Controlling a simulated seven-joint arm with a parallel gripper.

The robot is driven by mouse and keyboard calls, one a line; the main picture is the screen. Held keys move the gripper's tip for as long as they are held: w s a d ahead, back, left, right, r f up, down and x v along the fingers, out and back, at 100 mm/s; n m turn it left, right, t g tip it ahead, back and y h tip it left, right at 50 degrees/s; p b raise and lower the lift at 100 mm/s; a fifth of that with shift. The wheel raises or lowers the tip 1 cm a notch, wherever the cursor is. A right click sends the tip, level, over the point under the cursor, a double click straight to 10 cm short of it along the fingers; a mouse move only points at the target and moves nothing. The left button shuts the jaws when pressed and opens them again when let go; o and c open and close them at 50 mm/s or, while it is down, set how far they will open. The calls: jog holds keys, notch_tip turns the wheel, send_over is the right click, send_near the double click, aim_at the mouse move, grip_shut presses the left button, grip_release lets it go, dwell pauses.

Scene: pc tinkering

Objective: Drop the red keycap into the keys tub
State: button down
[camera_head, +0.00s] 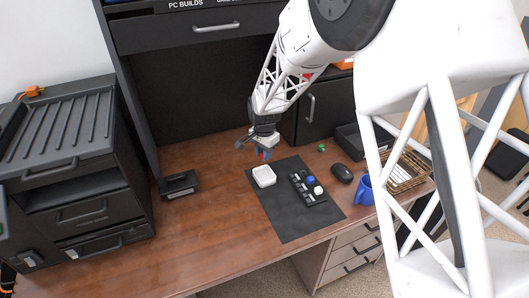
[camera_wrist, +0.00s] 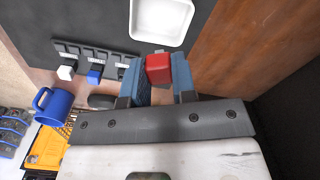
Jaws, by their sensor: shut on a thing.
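The red keycap (camera_wrist: 158,69) is between my gripper's blue fingertips in the wrist view. My gripper (camera_head: 263,155) is shut on it and holds it above the back left part of the dark mat in the head view. The keys tub appears to be the small white square tub (camera_head: 264,176) on the mat, close in front of my gripper. It also shows at the top of the wrist view (camera_wrist: 160,40), beyond the fingertips. Its visible inside looks empty.
A black key strip (camera_head: 306,190) with a blue and a white keycap lies on the mat (camera_head: 284,226), right of the tub. A black mouse (camera_head: 342,173) and a blue mug (camera_head: 365,189) stand further right. The desk left of the mat is mostly clear.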

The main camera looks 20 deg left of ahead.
jog(key=shift+f, duration=0.1)
send_over(264, 178)
jog(key=shift+s+f, duration=0.1)
jog(key=shift+f, duration=3)
jog(key=c, duration=0.8)
grip_release()
jog(key=shift+c, duration=0.2)
jog(key=shift+r, duration=3.9)
